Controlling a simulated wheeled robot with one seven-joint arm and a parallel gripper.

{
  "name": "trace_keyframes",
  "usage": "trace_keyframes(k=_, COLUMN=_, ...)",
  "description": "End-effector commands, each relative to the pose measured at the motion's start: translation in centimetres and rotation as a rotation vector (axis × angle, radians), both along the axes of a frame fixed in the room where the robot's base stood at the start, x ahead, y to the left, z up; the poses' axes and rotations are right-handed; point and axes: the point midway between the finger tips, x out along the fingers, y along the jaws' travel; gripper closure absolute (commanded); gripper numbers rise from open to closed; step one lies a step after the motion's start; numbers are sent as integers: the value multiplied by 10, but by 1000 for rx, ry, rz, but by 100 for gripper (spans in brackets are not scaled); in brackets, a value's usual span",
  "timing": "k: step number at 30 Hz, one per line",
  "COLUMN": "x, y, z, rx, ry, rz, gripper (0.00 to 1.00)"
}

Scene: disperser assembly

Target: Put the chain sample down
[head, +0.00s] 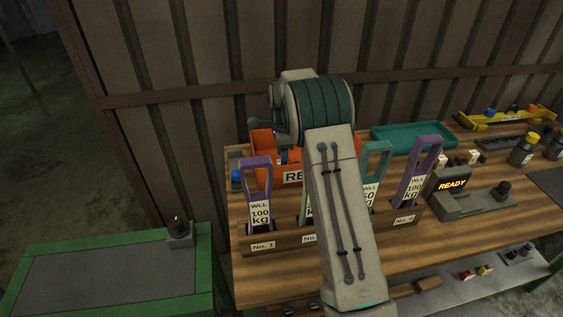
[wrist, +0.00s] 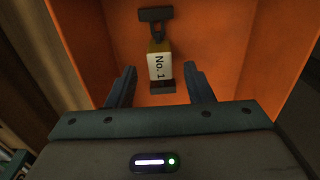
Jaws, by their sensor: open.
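In the wrist view, the chain sample (wrist: 160,62), a small piece with dark ends and a white "No. 1" tag on a yellowish body, lies inside the orange bin (wrist: 220,45). My gripper (wrist: 160,75) is open, its two dark fingers on either side of the sample's lower end with gaps showing between. In the head view, the orange bin (head: 262,143) stands at the back of the wooden bench, partly hidden by my arm. The sample and fingertips are hidden there.
A rack holds purple and teal "WLL" tags (head: 259,212) in front of the bin. A teal tray (head: 412,134) lies to the right. A device reading "READY" (head: 453,184) stands right of the rack. A green-edged table (head: 105,275) is at the left.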

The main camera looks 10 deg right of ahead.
Motion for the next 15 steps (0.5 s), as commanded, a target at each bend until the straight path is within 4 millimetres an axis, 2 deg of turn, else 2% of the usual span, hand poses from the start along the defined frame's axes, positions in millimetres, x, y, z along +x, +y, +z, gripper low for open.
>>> trace_keyframes(k=6, x=1, y=1, z=49, rx=1, ry=-4, rz=1, gripper=53)
trace_keyframes(k=10, x=1, y=1, z=70, rx=0, ry=-3, rz=1, gripper=53)
trace_keyframes(k=15, x=0, y=1, z=85, rx=0, ry=-1, rz=1, gripper=53)
